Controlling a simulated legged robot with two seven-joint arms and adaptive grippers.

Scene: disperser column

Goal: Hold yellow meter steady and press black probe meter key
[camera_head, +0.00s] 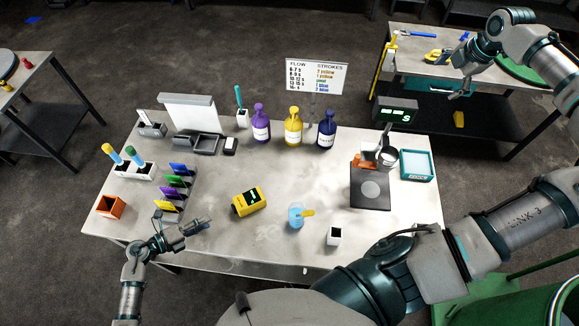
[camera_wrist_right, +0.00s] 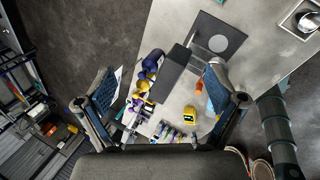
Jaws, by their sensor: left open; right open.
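The yellow meter (camera_head: 248,201) lies at the front middle of the grey table, with a dark screen on its upper face. It also shows small in the right wrist view (camera_wrist_right: 188,121). I cannot make out its keys or a separate black probe. My left gripper (camera_head: 186,226) is open and empty near the table's front left edge, to the left of the meter and apart from it. My right gripper (camera_head: 452,74) is open and empty, raised far to the right and back, well away from the meter. Its spread fingers show in the right wrist view (camera_wrist_right: 160,104).
Coloured cards (camera_head: 174,186) stand to the left. Purple, yellow and blue bottles (camera_head: 293,128) stand behind. A black plate (camera_head: 370,192) lies at right.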

